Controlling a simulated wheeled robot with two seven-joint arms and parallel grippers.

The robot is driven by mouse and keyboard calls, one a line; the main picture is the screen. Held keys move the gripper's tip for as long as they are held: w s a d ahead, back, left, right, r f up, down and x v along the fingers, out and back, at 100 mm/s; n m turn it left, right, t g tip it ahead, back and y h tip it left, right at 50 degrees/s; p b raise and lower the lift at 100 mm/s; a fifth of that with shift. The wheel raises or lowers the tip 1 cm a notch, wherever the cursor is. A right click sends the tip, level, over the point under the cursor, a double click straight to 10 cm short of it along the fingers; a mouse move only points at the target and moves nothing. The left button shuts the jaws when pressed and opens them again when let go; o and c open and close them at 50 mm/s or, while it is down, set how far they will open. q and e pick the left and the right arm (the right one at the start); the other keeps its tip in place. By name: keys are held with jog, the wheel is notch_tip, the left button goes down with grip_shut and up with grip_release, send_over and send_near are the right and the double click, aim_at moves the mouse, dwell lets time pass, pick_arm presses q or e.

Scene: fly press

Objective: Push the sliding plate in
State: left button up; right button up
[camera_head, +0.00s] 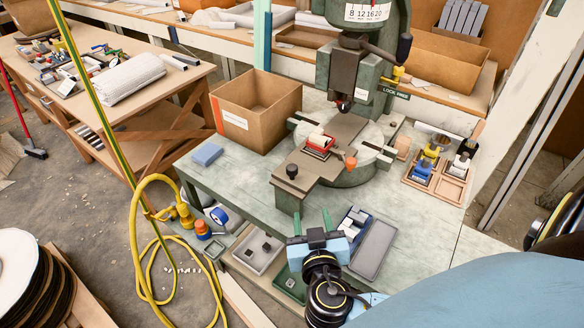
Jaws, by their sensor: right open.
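The fly press (370,75) stands at the back of the green work table (420,225). Its brown sliding plate (308,175) sticks out from the round base toward the front left. A dark knob (291,171) sits at the plate's outer end. A red piece with a pale top (319,143) sits on the plate below the press head. An orange knob (350,162) is at the plate's right side. My right gripper (312,220) is open and empty, in front of the plate's outer end and apart from it. My left gripper is not in view.
An open cardboard box (236,121) stands left of the press, with a blue block (207,154) nearer the table's left edge. A blue bin of grey parts (354,220) and a grey tray (374,250) lie right of my gripper. A wooden tray (450,189) holds several tools.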

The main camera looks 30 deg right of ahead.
aim_at(293, 173)
jog(key=w+d+r+t, duration=0.1)
jog(key=w, duration=0.3)
jog(key=w+d+r+t+p, duration=0.1)
jog(key=w, duration=0.3)
jog(key=w+d+t+p, duration=0.1)
jog(key=w, duration=0.4)
jog(key=shift+d+r+y, duration=0.25)
jog(key=shift+r+y, duration=0.15)
grip_shut()
